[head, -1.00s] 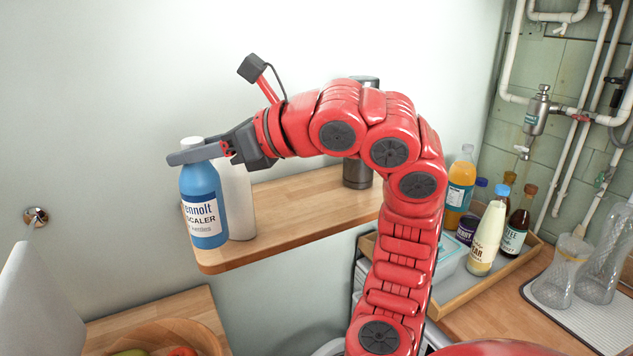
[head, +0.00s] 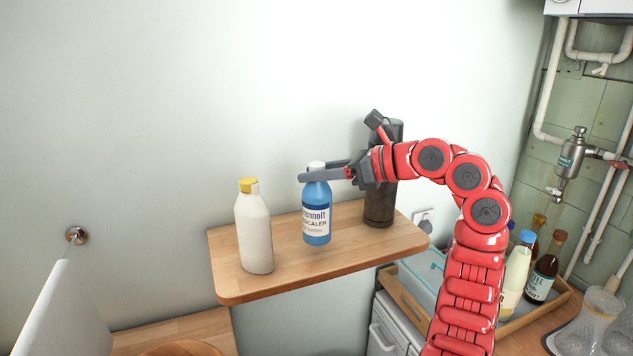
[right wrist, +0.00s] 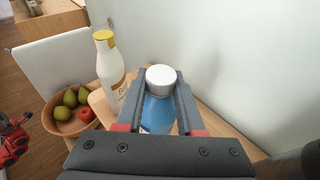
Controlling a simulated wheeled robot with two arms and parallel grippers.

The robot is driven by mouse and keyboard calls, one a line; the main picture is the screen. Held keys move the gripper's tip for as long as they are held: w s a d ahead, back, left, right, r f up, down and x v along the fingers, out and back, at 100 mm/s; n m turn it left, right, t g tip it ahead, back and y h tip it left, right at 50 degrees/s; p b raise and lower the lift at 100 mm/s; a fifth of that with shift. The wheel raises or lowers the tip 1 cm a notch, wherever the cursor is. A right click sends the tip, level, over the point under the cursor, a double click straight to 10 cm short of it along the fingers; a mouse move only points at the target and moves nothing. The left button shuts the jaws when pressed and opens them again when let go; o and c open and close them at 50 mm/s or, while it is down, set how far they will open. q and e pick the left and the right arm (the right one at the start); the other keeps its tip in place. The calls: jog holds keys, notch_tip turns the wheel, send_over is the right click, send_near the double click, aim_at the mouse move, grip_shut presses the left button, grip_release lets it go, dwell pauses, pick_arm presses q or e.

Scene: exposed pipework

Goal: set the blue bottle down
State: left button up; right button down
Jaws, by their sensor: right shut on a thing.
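The blue bottle (head: 317,222) has a white cap and a white label and is upright. My right gripper (head: 325,174) is shut around its upper part, just below the cap. In the right wrist view the blue bottle (right wrist: 158,112) sits between the two fingers (right wrist: 160,95). It is over the middle of the wooden shelf (head: 290,275), between a white bottle and a dark flask. Its base is at or just above the board; I cannot tell if it touches.
The white bottle (head: 254,230) with a yellow cap stands at the shelf's left part. The dark flask (head: 379,205) stands to the right, behind my right wrist. Bare board lies in front. Below right is a tray (head: 408,295) with bottles; a fruit bowl (right wrist: 58,122) shows lower down.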

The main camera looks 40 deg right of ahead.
aim_at(328, 188)
jog(key=shift+f+p, duration=1.1)
jog(key=shift+f, duration=0.6)
jog(key=shift+f+b, duration=0.15)
jog(key=shift+b, duration=0.15)
jog(key=c, duration=0.5)
grip_release()
